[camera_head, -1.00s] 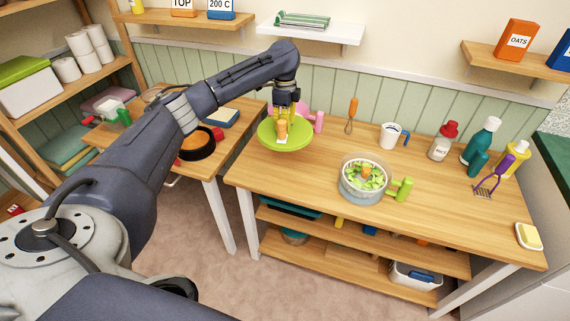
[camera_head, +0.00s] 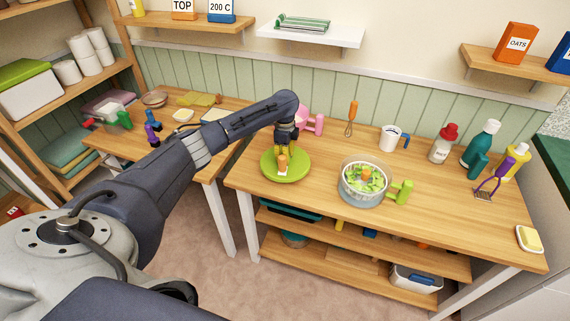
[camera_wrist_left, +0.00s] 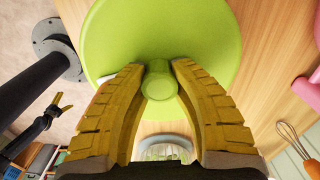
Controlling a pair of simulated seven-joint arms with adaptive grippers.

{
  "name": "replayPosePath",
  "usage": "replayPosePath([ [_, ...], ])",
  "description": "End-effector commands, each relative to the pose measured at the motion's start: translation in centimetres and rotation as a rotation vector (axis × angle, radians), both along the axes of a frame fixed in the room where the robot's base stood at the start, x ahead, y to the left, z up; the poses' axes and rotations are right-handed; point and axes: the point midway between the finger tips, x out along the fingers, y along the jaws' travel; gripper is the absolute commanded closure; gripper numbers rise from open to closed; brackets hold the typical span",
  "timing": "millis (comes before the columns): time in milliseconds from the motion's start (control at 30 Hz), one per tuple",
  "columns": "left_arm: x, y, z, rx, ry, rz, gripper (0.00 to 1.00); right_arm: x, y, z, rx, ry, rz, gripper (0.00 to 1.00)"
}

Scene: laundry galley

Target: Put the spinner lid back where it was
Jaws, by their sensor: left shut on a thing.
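The spinner lid (camera_head: 272,170) is a round lime-green disc at the left end of the main table. My left gripper (camera_head: 283,163) is over its middle. In the left wrist view, the yellow fingers (camera_wrist_left: 160,85) are shut on the lid's green knob. The lid looks level and very low over the table; I cannot tell whether it touches. The clear spinner bowl (camera_head: 362,198) stands uncovered to the right, with green salad inside and a green handle at its right. My right gripper (camera_wrist_left: 57,106) is small at the left of the left wrist view, apart from everything, its fingers spread.
A pink-handled thing (camera_head: 313,124) is close behind the lid. A whisk (camera_head: 352,117), a white measuring cup (camera_head: 389,138), several bottles (camera_head: 480,143), a purple masher (camera_head: 494,180) and a butter dish (camera_head: 530,239) are farther right. The front middle of the table is clear.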

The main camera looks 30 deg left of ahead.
Motion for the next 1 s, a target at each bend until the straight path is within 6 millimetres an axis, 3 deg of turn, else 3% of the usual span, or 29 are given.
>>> replayPosePath([
  [300, 0.0, 0.0, -3.5, 0.0, 0.001, 0.001, 1.0, 0.0, 0.0, 0.0, 0.0, 0.0, 0.0, 0.05],
  [667, 0.0, 0.0, -3.7, 0.0, 0.001, 0.0, 1.0, 0.0, 0.0, 0.0, 0.0, 0.0, 0.0, 0.05],
  [700, -0.1, 0.0, -3.8, 0.0, 0.001, 0.0, 0.72, 0.0, 0.0, 0.0, 0.0, 0.0, 0.0, 0.05],
  [867, -0.1, 0.0, -3.8, 0.0, 0.001, 0.0, 0.54, 0.0, 0.0, 0.0, 0.0, 0.0, 0.0, 0.05],
  [1000, -0.1, 0.0, -3.8, 0.0, 0.001, 0.0, 0.53, 0.0, 0.0, 0.0, 0.0, 0.0, 0.0, 0.05],
])
